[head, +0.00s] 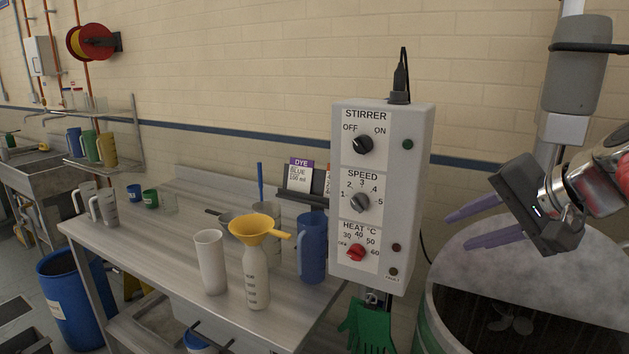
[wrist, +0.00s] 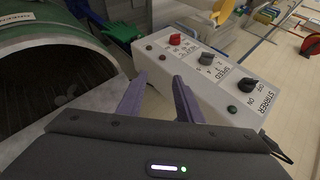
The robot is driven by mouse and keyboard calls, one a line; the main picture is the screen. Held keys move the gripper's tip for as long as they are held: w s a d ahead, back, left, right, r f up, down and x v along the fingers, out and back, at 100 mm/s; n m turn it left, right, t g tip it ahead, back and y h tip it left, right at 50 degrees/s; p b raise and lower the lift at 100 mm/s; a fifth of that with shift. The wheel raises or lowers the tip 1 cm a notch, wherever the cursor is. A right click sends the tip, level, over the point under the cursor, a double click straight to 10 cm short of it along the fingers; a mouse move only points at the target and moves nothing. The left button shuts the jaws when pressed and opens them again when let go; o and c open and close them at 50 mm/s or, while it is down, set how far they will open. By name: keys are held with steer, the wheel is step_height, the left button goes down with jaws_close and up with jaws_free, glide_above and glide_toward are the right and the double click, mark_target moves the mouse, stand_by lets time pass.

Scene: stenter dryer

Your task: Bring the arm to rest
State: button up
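My gripper (head: 455,232) is at the right of the head view, to the right of the grey control box (head: 408,200) and above the large drum (head: 455,290). Its two purple fingers point left towards the box, and are apart with nothing between them. In the wrist view the open fingers (wrist: 160,78) show in front of the box (wrist: 190,70), and I see no contact with it. The box carries a black STIRRER knob (head: 362,145), a grey SPEED knob (head: 360,203) and a red HEAT knob (head: 355,252).
A steel bench (head: 150,232) at the left holds a white beaker (head: 211,262), a bottle (head: 255,280) with a yellow funnel (head: 258,229) and a blue jug (head: 312,250). Green gloves (head: 366,325) hang below the box. A grey vertical post (head: 547,150) stands behind my gripper.

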steer(key=s+a+f+n+g+h, duration=0.1)
steer(key=s+a+f+n, duration=0.3)
steer(key=s+f, duration=0.4)
steer(key=s+a+f+n+g+h, duration=0.2)
steer(key=s+a+f+n, duration=0.3)
steer(key=f, duration=0.9)
steer(key=shift+s+a+h, duration=0.55)
steer(key=shift+s+h, duration=0.05)
steer(key=shift+s, duration=0.9)
